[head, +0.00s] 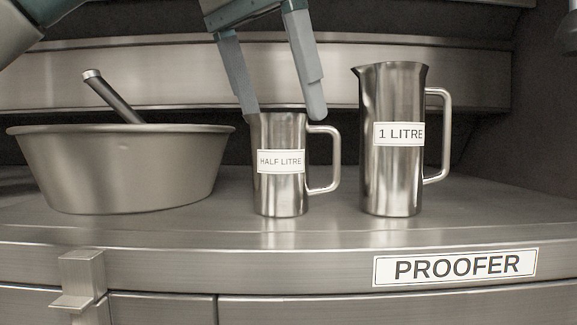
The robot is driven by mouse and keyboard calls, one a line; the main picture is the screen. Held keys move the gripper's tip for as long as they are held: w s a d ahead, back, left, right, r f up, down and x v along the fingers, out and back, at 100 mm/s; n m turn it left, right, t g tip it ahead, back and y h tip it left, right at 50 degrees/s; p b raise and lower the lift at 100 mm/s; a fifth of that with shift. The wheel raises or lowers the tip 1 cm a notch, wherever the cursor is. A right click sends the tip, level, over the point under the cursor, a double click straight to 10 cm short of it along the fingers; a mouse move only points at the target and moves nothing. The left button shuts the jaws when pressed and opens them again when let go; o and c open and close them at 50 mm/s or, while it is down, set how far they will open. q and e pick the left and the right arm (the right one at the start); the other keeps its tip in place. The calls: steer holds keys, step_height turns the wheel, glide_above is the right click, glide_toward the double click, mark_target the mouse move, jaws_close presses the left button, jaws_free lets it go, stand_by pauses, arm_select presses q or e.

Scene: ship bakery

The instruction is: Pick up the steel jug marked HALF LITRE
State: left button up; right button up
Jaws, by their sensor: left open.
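The steel jug marked HALF LITRE (281,190) stands upright on the steel top in the middle of the head view, its handle to the right. My left gripper (282,112) comes down from above, open, with its fingers pointing down. One fingertip is at the jug's left rim and the other is over its right side near the handle. I cannot tell whether either finger touches the jug. The gripper holds nothing. My right gripper is not in view.
A taller steel jug marked 1 LITRE (391,175) stands close on the right. A wide steel bowl (120,170) with a handle sticking out stands on the left. The steel top (330,228) is clear in front, above the PROOFER label (455,267). A ledge (150,75) runs behind.

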mark_target(284, 125)
arm_select(q)
steer(key=p+x, duration=0.1)
steer(key=x, duration=0.2)
steer(key=shift+w+f, duration=0.15)
steer(key=shift+f, duration=0.05)
steer(key=shift+w+d+f, duration=0.1)
steer(key=shift+f, duration=0.25)
steer(key=c, duration=1.6)
steer(key=shift+r, duration=0.1)
